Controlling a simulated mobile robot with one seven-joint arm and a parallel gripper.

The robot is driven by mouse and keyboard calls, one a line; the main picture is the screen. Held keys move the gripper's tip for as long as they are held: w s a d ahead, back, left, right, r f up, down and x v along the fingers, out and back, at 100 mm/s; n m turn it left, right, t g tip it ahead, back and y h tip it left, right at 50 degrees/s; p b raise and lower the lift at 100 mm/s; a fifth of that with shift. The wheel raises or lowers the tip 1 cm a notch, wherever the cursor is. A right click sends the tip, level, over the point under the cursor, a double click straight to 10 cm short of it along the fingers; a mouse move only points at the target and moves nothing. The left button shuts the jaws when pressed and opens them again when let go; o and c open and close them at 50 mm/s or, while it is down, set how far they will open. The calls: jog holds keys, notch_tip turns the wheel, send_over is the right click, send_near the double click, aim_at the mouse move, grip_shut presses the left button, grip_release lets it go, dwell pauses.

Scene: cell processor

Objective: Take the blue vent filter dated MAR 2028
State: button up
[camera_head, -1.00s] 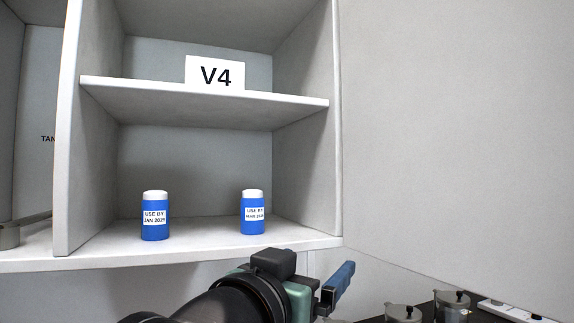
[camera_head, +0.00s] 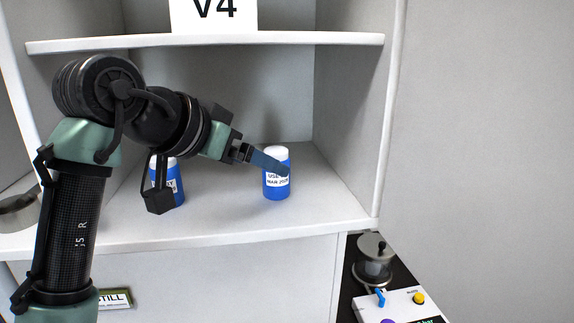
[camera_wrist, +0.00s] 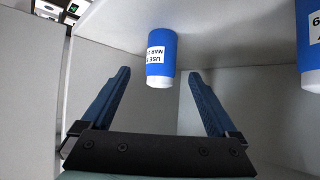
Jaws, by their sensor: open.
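The blue vent filter marked MAR (camera_head: 277,185), with a white cap and a white label, stands upright on the lower shelf, right of centre; its year is not clear. My gripper (camera_head: 285,170) is at this filter, with a blue finger across its front in the head view. In the wrist view the filter (camera_wrist: 161,58) shows upside down, between and beyond the tips of my open gripper (camera_wrist: 156,78), with nothing gripped. A second blue filter (camera_head: 174,188) stands to the left, partly hidden by my arm; it also shows at the right edge of the wrist view (camera_wrist: 311,45).
The lower shelf (camera_head: 225,225) is bare around the filters. A side wall (camera_head: 345,120) closes the bay on the right, and an upper shelf (camera_head: 330,39) with a V4 sign (camera_head: 214,15) is above.

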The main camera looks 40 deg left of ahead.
aim_at(275, 187)
jog(key=shift+f, duration=0.4)
jog(key=x, duration=0.5)
jog(key=shift+w+r+b, duration=0.1)
jog(key=shift+w+b, duration=0.2)
jog(key=shift+w, duration=0.2)
jog(key=shift+w+a, duration=0.1)
jog(key=shift+w, duration=0.35)
jog(key=x, duration=0.3)
jog(key=shift+w+f, duration=0.25)
jog(key=shift+s+r, duration=0.2)
jog(key=shift+s, duration=0.15)
jog(key=c, duration=0.3)
jog(key=shift+c, duration=1.4)
jog(key=shift+w+f, duration=0.1)
jog(key=c, duration=0.9)
